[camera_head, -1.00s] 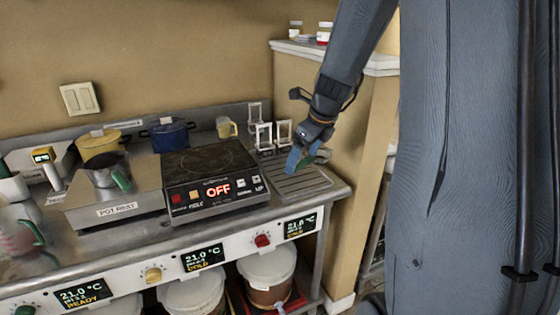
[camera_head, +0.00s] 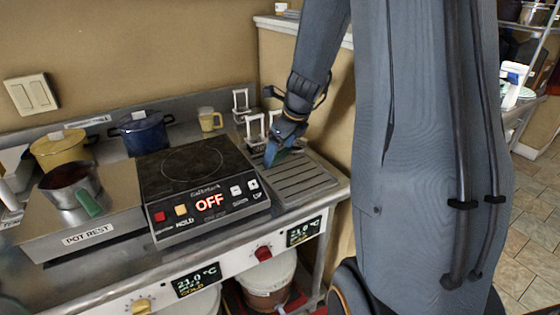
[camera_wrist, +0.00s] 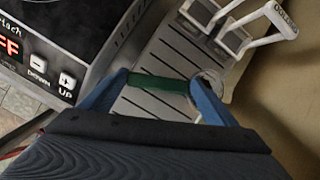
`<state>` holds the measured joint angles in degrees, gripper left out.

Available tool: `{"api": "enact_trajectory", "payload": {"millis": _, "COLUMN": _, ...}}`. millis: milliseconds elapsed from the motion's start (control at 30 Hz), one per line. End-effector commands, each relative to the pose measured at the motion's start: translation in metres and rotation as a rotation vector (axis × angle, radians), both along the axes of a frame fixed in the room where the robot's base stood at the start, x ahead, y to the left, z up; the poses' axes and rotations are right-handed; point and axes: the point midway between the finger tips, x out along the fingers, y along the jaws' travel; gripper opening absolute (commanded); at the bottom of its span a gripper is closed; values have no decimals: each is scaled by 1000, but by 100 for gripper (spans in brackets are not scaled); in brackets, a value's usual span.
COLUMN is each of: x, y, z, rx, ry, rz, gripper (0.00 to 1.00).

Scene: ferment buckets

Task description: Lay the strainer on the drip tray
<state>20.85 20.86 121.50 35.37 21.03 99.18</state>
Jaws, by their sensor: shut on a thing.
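The drip tray (camera_head: 312,188) is the slatted metal panel right of the hob. Its slats also show in the wrist view (camera_wrist: 140,104). My gripper (camera_head: 275,156) is over the tray's left back part, close above it. In the wrist view my gripper (camera_wrist: 160,85) has its blue fingers on either side of a green bar (camera_wrist: 162,83), which looks like the strainer's handle. A small greyish round part shows by the right finger; I cannot tell whether it belongs to the strainer. The strainer's bowl is not clearly visible, and contact with the tray cannot be told.
Several small baskets with white upright handles (camera_head: 241,103) stand just behind the tray. The hob (camera_head: 195,170), showing OFF, is close on the left. A pot with a green handle (camera_head: 70,186) stands on the pot rest (camera_head: 110,222). The tray's front is clear.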

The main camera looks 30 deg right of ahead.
Motion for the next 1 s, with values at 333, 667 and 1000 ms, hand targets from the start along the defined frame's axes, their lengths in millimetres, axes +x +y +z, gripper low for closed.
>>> {"api": "enact_trajectory", "payload": {"millis": 333, "x": 0, "y": -2, "z": -39, "rx": -1, "ry": 0, "rz": -4, "gripper": 42}}
{"api": "enact_trajectory", "payload": {"millis": 667, "x": 0, "y": -2, "z": -41, "rx": -1, "ry": 0, "rz": -3, "gripper": 42}}
{"api": "enact_trajectory", "payload": {"millis": 1000, "x": -1, "y": -2, "z": -43, "rx": -1, "ry": 0, "rz": -3, "gripper": 100}}
